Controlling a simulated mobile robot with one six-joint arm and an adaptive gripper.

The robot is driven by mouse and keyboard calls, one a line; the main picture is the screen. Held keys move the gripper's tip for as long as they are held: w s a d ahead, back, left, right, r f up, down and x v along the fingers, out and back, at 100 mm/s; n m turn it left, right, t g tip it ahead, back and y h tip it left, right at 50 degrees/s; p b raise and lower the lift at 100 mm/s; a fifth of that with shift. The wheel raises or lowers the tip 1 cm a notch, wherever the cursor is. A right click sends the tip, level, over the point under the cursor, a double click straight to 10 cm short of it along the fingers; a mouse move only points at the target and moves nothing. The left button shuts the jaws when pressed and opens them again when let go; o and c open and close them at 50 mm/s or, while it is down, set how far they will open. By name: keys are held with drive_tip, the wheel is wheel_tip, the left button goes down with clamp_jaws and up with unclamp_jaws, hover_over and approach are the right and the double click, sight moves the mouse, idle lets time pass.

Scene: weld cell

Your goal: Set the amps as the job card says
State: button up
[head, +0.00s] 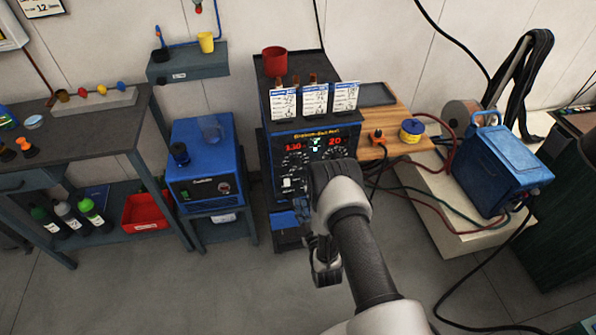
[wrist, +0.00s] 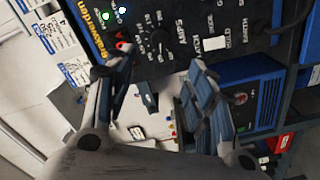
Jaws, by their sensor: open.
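The welding machine (head: 264,120) stands at the middle of the head view. Its dark front panel has red digits that look like 130 on the left and 20 on the right. In the wrist view, the panel (wrist: 205,15) shows a dial (wrist: 160,42) beside the word AMPS. Three white cards with blue headers (head: 314,100) stand on the machine's top; their writing is too small to read. My gripper (wrist: 160,78) is open and empty, its fingers pointing toward the panel. In the head view my arm hides the panel's lower right.
A blue box unit (head: 205,165) stands left of the machine and a blue wire-feeder-like case (head: 497,168) at right. A red cup (head: 274,61) stands on the machine. Cables hang at the right. Floor in front is clear.

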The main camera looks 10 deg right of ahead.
sight(297, 167)
drive_tip(key=w+b, duration=0.1)
drive_tip(key=w, duration=0.3)
drive_tip(key=w+b, duration=0.1)
drive_tip(key=w, duration=0.4)
drive_tip(key=w+b, duration=0.1)
drive_tip(key=w, duration=0.3)
drive_tip(key=shift+w+a+b, duration=0.25)
drive_tip(key=shift+w+b, duration=0.15)
drive_tip(key=c, duration=1.1)
